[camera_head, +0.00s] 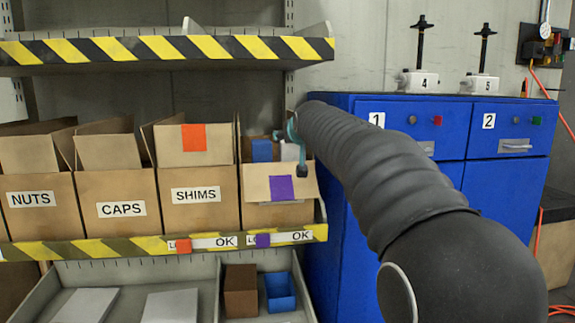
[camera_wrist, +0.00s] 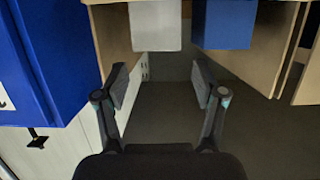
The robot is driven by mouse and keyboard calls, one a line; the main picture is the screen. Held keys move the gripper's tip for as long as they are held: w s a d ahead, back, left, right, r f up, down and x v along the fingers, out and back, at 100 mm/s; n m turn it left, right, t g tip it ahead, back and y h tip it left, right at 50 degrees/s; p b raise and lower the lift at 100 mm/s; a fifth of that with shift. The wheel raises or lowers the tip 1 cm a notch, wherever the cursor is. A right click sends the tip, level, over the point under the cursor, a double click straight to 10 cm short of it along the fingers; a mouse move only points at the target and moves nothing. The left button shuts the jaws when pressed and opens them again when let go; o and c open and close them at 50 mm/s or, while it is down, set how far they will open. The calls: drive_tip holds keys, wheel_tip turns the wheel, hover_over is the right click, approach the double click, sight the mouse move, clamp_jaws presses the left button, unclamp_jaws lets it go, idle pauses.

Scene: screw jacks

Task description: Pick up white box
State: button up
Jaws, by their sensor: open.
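The white box (camera_head: 287,153) is inside the open cardboard box with a purple tag, on the right end of the middle shelf. In the head view it is partly hidden by my gripper (camera_head: 301,166). In the wrist view the white box (camera_wrist: 156,25) is at the top middle, beyond the fingertips and roughly in line with the gap. My gripper (camera_wrist: 161,80) is open and empty, with its two fingers apart and not visibly touching the white box. A blue box (camera_wrist: 224,24) stands beside it, and it also shows in the head view (camera_head: 262,150).
The purple-tagged cardboard box (camera_head: 278,214) has walls and flaps around the contents. The SHIMS box (camera_head: 198,215) stands to its left. A striped shelf (camera_head: 160,49) hangs above. Blue cabinets (camera_head: 510,180) with screw jacks (camera_head: 419,82) on top stand to the right.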

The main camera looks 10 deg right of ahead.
drive_tip(key=shift+f+x, duration=0.2)
drive_tip(key=shift+x, duration=3.85)
drive_tip(key=shift+s+d, duration=0.1)
drive_tip(key=shift+d, duration=0.05)
clamp_jaws()
